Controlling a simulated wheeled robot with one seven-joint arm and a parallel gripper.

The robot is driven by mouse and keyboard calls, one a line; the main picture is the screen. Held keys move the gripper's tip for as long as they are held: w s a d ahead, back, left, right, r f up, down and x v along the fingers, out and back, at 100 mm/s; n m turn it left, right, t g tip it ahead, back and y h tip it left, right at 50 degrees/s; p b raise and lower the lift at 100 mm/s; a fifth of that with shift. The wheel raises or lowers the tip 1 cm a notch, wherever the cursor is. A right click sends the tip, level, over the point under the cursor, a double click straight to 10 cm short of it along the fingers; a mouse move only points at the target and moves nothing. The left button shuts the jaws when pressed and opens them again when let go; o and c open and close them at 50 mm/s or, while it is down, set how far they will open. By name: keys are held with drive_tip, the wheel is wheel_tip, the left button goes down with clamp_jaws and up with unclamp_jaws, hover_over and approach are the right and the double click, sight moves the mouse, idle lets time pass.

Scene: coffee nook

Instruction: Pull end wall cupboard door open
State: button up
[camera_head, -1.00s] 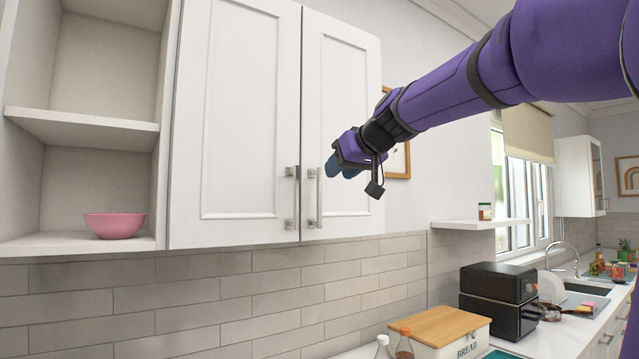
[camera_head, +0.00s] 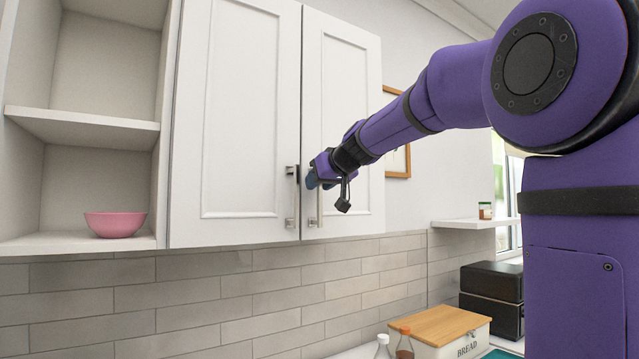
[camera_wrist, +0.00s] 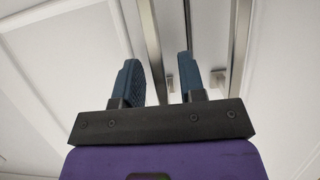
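The white wall cupboard has two shut doors, the left door (camera_head: 236,110) and the right door (camera_head: 343,120), with upright metal bar handles side by side where they meet. My gripper (camera_head: 312,180) is at the right door's handle (camera_head: 319,208) and hides its upper part; the left door's handle (camera_head: 291,215) is just left of it. In the wrist view my gripper's two blue fingers (camera_wrist: 161,80) are apart, with one handle bar (camera_wrist: 152,35) seen between them and the other bar (camera_wrist: 240,40) outside, to the right. I cannot tell whether the fingers touch the bar.
Open shelves with a pink bowl (camera_head: 115,225) are left of the cupboard. Below are a bread box (camera_head: 440,328), bottles (camera_head: 404,345) and a black appliance (camera_head: 490,300). A small shelf (camera_head: 470,223) with a jar and a framed picture (camera_head: 398,160) are to the right.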

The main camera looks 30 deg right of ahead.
clamp_jaws()
idle(0.3)
